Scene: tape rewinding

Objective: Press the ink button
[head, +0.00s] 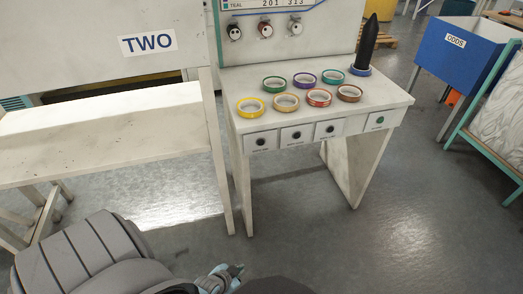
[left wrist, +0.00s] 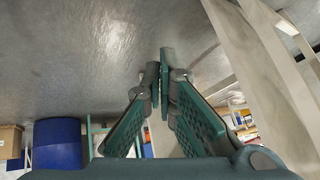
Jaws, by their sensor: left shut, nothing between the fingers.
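The small white table carries a row of front panels with round buttons. Three buttons are dark: the left one (head: 261,142), the middle one (head: 296,135) and the right one (head: 330,129). The labels are too small to read, so I cannot tell which is the ink button. My left gripper (head: 232,270) is low at the bottom of the head view, in front of the table and well apart from the buttons. In the left wrist view its fingers (left wrist: 166,62) are together and empty. My right gripper does not show.
Several coloured tape rolls, such as a red one (head: 318,97), lie on the white table (head: 240,122). A black cone (head: 367,42) stands in a blue roll. A bench marked TWO (head: 110,150) is left; a blue ODDS bin (head: 450,60) is right. Floor before the table is clear.

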